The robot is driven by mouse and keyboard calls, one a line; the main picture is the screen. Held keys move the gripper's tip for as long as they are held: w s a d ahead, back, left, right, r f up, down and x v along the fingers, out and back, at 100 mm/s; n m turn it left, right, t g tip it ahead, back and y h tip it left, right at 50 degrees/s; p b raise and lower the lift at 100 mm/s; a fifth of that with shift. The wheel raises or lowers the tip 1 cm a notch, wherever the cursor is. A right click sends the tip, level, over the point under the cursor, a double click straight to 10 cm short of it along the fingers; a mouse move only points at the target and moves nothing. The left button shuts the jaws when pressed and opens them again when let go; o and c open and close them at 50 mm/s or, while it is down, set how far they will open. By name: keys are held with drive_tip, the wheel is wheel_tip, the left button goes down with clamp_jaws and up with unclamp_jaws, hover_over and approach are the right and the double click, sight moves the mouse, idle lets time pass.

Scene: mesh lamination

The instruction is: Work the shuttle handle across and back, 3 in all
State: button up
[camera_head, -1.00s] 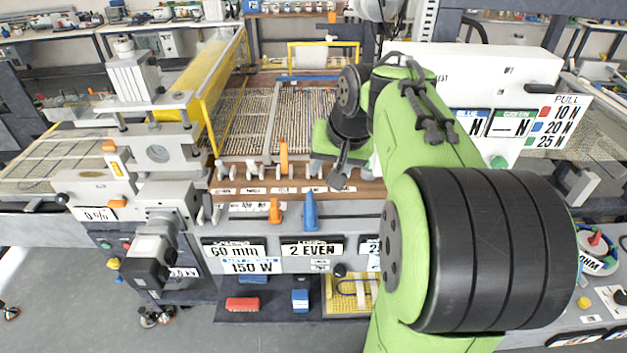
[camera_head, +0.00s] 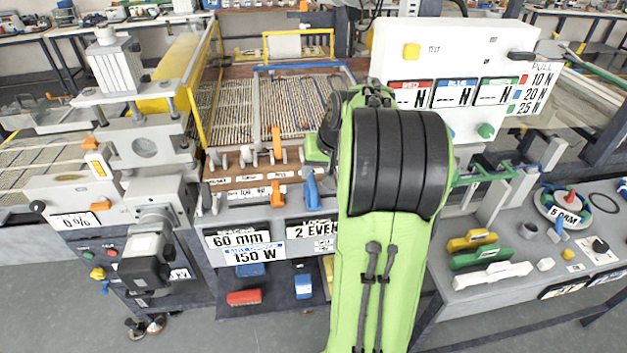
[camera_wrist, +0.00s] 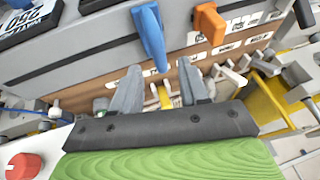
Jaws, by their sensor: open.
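My gripper (camera_wrist: 160,92) is open in the wrist view, its two grey fingers spread. A small yellow piece (camera_wrist: 165,96) shows between and beyond the fingertips; I cannot tell whether it is near them. No part is clearly marked as the shuttle handle. Candidates on the machine front are a blue handle (camera_head: 313,189), an orange lever (camera_head: 277,194) and a taller orange upright (camera_head: 276,144) at the mesh bed. The blue handle (camera_wrist: 150,38) and orange lever (camera_wrist: 209,24) also show in the wrist view, apart from the fingers.
The mesh bed (camera_head: 235,110) lies behind the front panel, with a yellow guard (camera_head: 188,65) at left. A white test box (camera_head: 450,50) stands right of my arm. Coloured blocks (camera_head: 475,240) and a cable coil (camera_head: 565,205) lie on the right bench.

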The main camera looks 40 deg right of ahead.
sight(313, 179)
drive_tip(key=x, duration=0.3)
drive_tip(key=shift+w+f, duration=0.15)
drive_tip(key=shift+f, duration=0.1)
drive_tip(key=shift+d, duration=0.1)
clamp_jaws()
